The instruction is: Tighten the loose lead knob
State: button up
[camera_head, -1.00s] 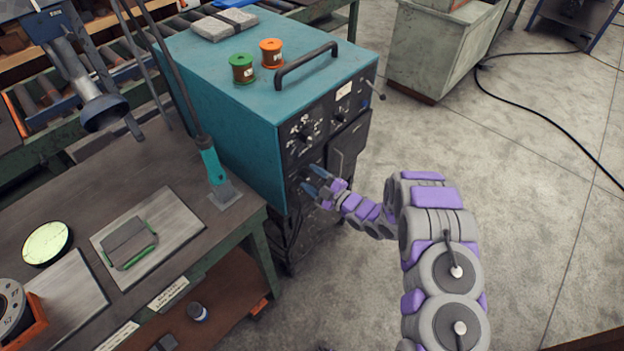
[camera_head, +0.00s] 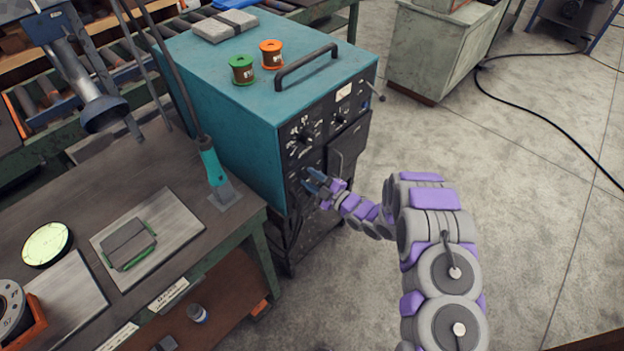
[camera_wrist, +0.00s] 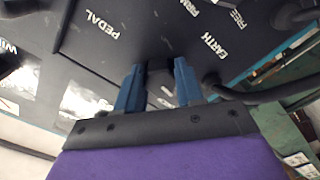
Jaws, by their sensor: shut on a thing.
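The teal welding machine (camera_head: 225,105) stands beside the workbench, with dials on its dark front panel (camera_head: 325,122). My gripper (camera_head: 313,180) is at the lower part of this panel. In the wrist view, my gripper's blue fingers (camera_wrist: 158,88) are shut on a dark knob (camera_wrist: 160,68) at the panel, near the "EARTH" and "PEDAL" labels. The fingers hide most of the knob, and I cannot tell how tightly it sits. A dark cable (camera_wrist: 260,93) runs from the panel just right of the fingers.
A green spool (camera_head: 242,69), an orange spool (camera_head: 271,54) and a black handle (camera_head: 306,64) are on the machine's top. The workbench (camera_head: 120,185) is at left, with a scraper-like tool (camera_head: 213,165) by the machine.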

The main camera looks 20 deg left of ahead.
jog(key=shift+f, duration=0.1)
jog(key=m+p, duration=0.3)
jog(key=shift+s+m, duration=0.15)
jog(key=shift+m, duration=0.25)
jog(key=m+p, duration=0.2)
jog(key=m, duration=0.1)
jog(key=shift+s+f+m, duration=0.1)
jog(key=shift+m, duration=0.3)
jog(key=m+p, duration=0.1)
jog(key=m, duration=0.3)
jog(key=shift+p, duration=0.35)
jog(key=shift+s+a+m+p, duration=0.1)
jog(key=shift+m+p, duration=0.25)
jog(key=shift+m, duration=1.35)
jog(key=o, duration=0.8)
jog(key=shift+o, duration=1.2)
